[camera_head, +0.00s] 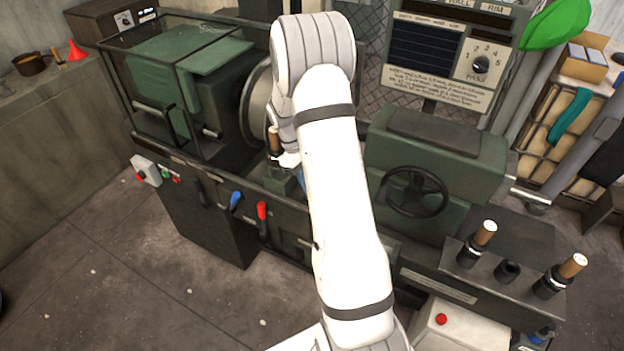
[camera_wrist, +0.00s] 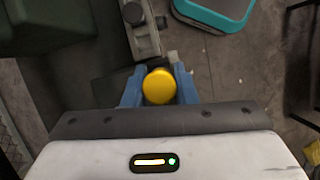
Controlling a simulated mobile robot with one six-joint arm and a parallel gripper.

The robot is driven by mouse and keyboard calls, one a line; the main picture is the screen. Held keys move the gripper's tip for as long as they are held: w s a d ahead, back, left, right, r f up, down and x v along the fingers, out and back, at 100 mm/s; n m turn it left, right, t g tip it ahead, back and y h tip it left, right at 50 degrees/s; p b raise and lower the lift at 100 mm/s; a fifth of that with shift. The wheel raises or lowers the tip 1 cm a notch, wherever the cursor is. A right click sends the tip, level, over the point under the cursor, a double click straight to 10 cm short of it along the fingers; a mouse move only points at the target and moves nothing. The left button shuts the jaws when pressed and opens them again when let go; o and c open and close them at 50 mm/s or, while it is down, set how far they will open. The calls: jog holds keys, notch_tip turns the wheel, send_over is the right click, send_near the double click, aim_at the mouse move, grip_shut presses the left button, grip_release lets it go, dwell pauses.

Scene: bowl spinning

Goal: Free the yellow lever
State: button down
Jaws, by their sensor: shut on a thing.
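The yellow lever (camera_wrist: 159,86) shows in the wrist view as a round yellow knob, seen end-on. My gripper (camera_wrist: 158,76) has its two blue fingers on either side of the knob and is shut on it. The rest of the lever is hidden beneath the knob. In the head view my white arm covers the yellow lever and most of the gripper; only a small bit of blue shows beside the arm. A blue lever (camera_head: 236,200) and a red lever (camera_head: 262,212) stand on the front of the green lathe (camera_head: 440,155), left of my arm.
A clear guard (camera_head: 165,85) covers the lathe's left end. A black handwheel (camera_head: 415,191) is right of my arm. Wood-topped tools (camera_head: 484,235) stand in a rack at the right. In the wrist view, a grey metal part (camera_wrist: 144,38) lies just beyond the fingers, with a teal-rimmed tray (camera_wrist: 215,26) beyond.

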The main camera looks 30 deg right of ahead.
jog(key=c, duration=1.3)
grip_release()
jog(key=shift+w, duration=0.1)
jog(key=shift+o, duration=0.7)
jog(key=b+v, duration=0.1)
jog(key=v, duration=0.6)
jog(key=shift+r, duration=0.4)
jog(key=shift+c, duration=0.5)
